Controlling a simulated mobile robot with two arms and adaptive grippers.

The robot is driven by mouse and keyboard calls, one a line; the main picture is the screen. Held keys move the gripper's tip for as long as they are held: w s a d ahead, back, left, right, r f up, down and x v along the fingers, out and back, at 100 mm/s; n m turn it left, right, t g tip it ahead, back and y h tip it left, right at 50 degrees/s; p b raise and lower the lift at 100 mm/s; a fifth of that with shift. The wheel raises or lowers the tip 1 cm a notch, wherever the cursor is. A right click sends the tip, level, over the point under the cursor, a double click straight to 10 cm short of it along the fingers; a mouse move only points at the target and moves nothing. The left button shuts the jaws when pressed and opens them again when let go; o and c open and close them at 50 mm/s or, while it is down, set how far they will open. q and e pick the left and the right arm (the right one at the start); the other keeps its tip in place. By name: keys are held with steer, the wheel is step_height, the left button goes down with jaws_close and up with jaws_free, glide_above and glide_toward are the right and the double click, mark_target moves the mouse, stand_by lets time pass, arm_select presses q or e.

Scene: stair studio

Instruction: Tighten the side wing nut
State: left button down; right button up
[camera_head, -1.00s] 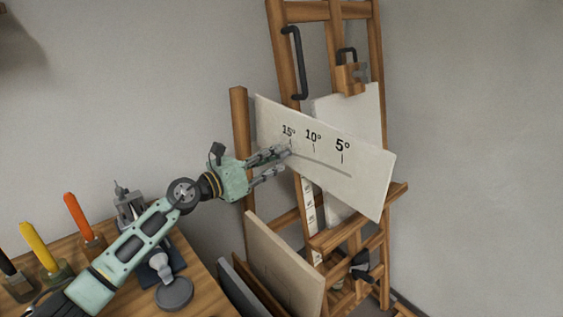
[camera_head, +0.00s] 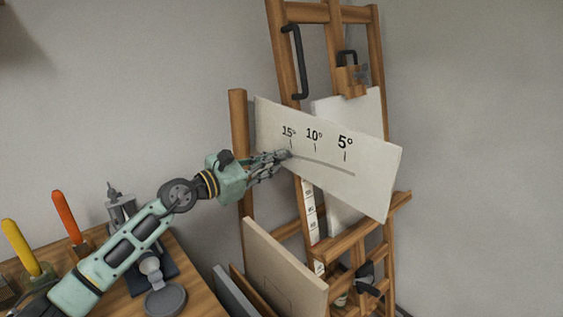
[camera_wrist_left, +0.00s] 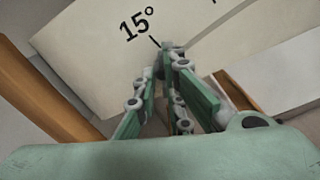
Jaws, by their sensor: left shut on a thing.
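A pale board (camera_head: 370,180) with 15°, 10° and 5° marks and a long slot stands tilted in front of the wooden easel. My left gripper (camera_head: 284,156) reaches in from the left, its fingertips together at the slot's left end, just under the 15° mark. In the left wrist view the fingertips (camera_wrist_left: 167,58) meet on a small grey piece at the board, which looks like the side wing nut. The fingers hide most of it, so its wings and turn cannot be told. My right gripper is not in view.
The wooden easel (camera_head: 285,70) carries a black handle and a small wood block with a clamp. Panels (camera_head: 285,265) lean below the gripper. A wooden table (camera_head: 205,295) at lower left holds yellow- and orange-handled tools and a grey stand. The wall side at right is clear.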

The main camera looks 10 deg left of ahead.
arm_select(q)
steer(key=c, duration=2)
jaws_free()
steer(key=shift+f, duration=0.2)
steer(key=shift+c, duration=0.2)
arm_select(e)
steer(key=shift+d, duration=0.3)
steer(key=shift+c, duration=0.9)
arm_select(q)
steer(key=shift+o, duration=0.6)
steer(key=shift+r, duration=0.1)
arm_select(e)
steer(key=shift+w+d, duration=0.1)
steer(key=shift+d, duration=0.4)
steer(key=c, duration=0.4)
arm_select(q)
steer(key=b+v, duration=0.1)
steer(key=v, duration=0.5)
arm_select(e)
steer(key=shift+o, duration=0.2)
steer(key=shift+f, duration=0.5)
